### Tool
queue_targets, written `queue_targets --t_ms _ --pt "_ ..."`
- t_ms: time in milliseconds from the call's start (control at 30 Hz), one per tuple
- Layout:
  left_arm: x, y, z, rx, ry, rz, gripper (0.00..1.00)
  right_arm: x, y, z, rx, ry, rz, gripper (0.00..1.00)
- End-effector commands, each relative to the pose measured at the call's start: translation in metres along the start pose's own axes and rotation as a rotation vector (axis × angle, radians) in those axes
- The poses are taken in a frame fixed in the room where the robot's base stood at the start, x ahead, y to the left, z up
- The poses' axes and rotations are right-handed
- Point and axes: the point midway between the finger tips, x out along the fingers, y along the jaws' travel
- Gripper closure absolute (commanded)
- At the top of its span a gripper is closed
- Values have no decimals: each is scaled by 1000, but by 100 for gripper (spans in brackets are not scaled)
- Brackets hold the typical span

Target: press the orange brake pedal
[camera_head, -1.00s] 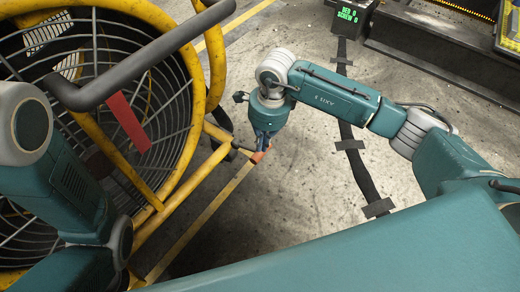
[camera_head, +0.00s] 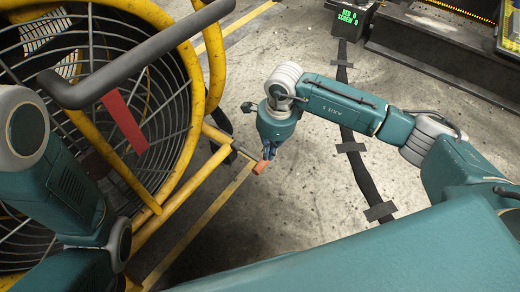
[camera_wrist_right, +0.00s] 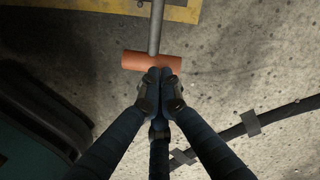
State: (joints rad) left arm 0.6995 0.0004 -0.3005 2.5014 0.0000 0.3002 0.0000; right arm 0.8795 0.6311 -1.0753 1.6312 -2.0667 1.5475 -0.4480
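The orange brake pedal (camera_head: 261,167) is a small orange bar at the end of a grey rod, low beside the yellow cart frame. In the right wrist view the orange pedal (camera_wrist_right: 138,61) lies across the rod's end. My right gripper (camera_head: 268,153) points down at it. In the wrist view my right gripper's (camera_wrist_right: 161,72) fingers are together, with the tips overlapping the pedal's near edge, right of its middle. They look to be against it, not around it. My left arm comes in at the left; its gripper is not in view.
A large fan (camera_head: 90,110) in a yellow round frame fills the left, with a dark handlebar (camera_head: 140,60) and a red strip (camera_head: 124,121) in front. A taped black cable (camera_head: 362,180) crosses the floor at the right. The floor between is clear.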

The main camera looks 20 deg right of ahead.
Motion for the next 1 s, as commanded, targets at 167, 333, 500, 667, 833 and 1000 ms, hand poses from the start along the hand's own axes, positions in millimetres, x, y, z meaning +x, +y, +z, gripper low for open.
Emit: queue_targets --t_ms 167,333,500,667,833,1000 --pt "6 -2 2 0 1 -2 100 -5 1 -11 0 -1 1 100" --pt "6 -2 3 0 -3 -4 100 -5 0 -11 0 -1 1 100" --pt "5 -2 4 0 -4 -4 100 -16 -1 -10 -1 -1 -2 100" --pt "6 -2 3 0 -3 -2 100 -46 -2 -10 0 -2 -5 100" --pt "6 -2 3 0 -2 -1 100 -83 -2 -10 -1 -3 -4 100" --pt "6 -1 3 0 -1 -1 100 -110 -1 -11 0 -2 -1 100"
